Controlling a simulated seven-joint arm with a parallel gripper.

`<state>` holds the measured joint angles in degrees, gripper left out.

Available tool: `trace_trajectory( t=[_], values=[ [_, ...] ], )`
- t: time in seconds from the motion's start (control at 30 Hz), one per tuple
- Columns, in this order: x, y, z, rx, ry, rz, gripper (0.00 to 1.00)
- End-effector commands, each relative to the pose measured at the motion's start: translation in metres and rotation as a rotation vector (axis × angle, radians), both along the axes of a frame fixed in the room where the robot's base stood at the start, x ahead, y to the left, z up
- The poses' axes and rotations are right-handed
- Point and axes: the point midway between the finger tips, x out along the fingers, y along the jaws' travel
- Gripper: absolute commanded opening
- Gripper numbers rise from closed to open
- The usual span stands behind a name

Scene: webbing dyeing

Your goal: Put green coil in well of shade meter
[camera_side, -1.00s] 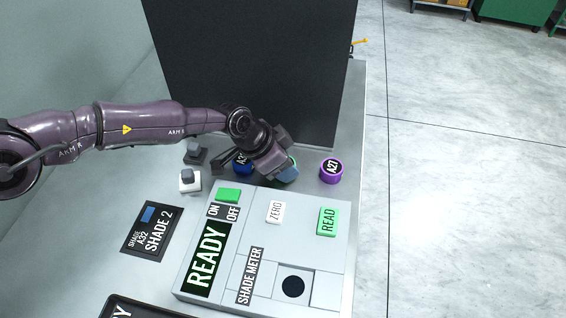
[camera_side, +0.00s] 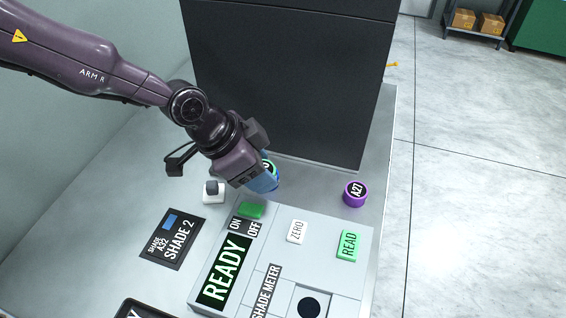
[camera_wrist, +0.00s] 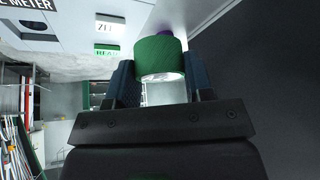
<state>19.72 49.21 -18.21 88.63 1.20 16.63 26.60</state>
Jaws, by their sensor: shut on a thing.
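The green coil (camera_wrist: 160,56) sits between the two fingers of my gripper (camera_wrist: 153,82) in the wrist view, and the gripper is shut on it. In the side view my gripper (camera_side: 266,178) is tilted down behind the shade meter (camera_side: 335,270). A labelled coil end (camera_side: 272,170) shows beside its blue fingertips, and the rest is hidden. The well (camera_side: 309,307) is a dark round hole at the front of the meter, empty, near the bottom edge of the picture. The meter's display reads READY.
A purple coil (camera_side: 355,194) marked A27 stands right of my gripper. A tall black panel (camera_side: 290,80) rises close behind. White ZERO (camera_side: 297,231) and green READ (camera_side: 349,246) keys stand on the meter. A SHADE 2 card (camera_side: 172,239) lies left of it.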

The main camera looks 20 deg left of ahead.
Motion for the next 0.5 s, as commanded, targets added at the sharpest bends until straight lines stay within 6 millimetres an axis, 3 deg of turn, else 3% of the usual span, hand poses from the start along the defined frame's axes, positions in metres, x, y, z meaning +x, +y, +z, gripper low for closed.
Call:
trace_trajectory(
  t=[0.2, 0.5],
  values=[
    [-0.020, 0.015, 0.012, -0.001, 0.000, 0.001, 0.25],
    [-0.027, 0.019, 0.014, 0.001, 0.000, 0.007, 0.25]
  ],
)
